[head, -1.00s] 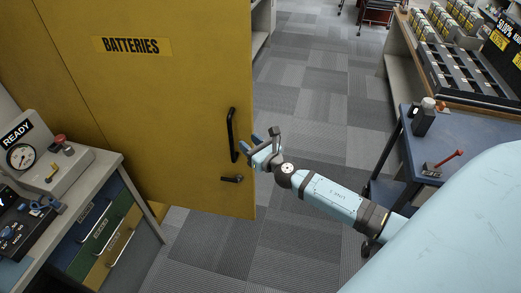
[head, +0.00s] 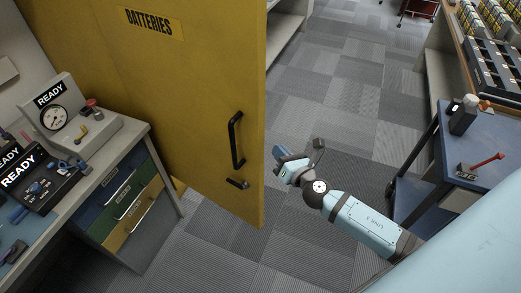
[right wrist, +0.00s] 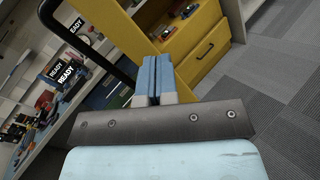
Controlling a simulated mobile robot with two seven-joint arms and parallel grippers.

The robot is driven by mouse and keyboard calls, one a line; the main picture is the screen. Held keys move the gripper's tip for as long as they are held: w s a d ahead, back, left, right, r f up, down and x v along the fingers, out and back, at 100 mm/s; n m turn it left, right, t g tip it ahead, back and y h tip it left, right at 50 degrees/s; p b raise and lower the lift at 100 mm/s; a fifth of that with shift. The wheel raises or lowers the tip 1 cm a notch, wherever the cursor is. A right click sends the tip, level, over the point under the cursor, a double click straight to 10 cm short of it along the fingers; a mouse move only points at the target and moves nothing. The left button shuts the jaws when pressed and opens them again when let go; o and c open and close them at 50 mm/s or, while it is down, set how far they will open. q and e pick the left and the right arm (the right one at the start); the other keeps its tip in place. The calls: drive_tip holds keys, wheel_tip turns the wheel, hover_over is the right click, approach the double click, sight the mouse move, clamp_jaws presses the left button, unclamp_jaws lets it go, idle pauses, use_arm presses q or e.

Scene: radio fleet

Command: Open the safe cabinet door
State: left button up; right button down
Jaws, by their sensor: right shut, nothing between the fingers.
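The yellow safe cabinet door (head: 190,90), marked BATTERIES, stands ajar, its free edge out over the carpet. A black upright bar handle (head: 235,140) and a small black latch (head: 237,183) are near that edge. My right gripper (head: 280,162) is shut and empty, just right of the door edge and apart from the handle. In the right wrist view its blue fingers (right wrist: 152,78) are together. A black bar (right wrist: 100,48), which looks like the handle, crosses at upper left there. Yellow drawers (right wrist: 203,55) and a shelf with small items show beyond the fingers. My left gripper is out of view.
A workbench (head: 140,128) with READY devices and drawers stands left of the door. A blue cart (head: 495,145) with a red-handled device is at right. A display counter (head: 440,70) stands at the back right. Carpet (head: 335,95) between door and cart is clear.

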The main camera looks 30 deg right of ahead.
sight(235, 157)
drive_tip(key=s+a+f+m+h+b, duration=0.1)
drive_tip(key=s+a+f+m+b, duration=0.15)
drive_tip(key=a+m, duration=0.4)
drive_tip(key=s+a+f+m+b, duration=0.1)
drive_tip(key=s+a+m+b, duration=0.1)
drive_tip(key=s+a+m, duration=0.4)
drive_tip(key=shift+m+h, duration=0.3)
drive_tip(key=shift+m, duration=0.65)
drive_tip(key=w+p, duration=0.1)
drive_tip(key=w, duration=0.3)
drive_tip(key=w+d+p, duration=0.1)
drive_tip(key=w, duration=0.3)
drive_tip(key=w+r+p, duration=0.1)
drive_tip(key=w, duration=0.3)
drive_tip(key=shift+w+d, duration=0.15)
drive_tip(key=shift+d, duration=0.05)
use_arm(q)
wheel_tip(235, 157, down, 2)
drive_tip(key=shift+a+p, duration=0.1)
drive_tip(key=shift+p, duration=0.45)
use_arm(e)
drive_tip(key=w+d, duration=0.2)
drive_tip(key=d, duration=0.1)
drive_tip(key=shift+w+f, duration=0.15)
drive_tip(key=shift+f, duration=0.05)
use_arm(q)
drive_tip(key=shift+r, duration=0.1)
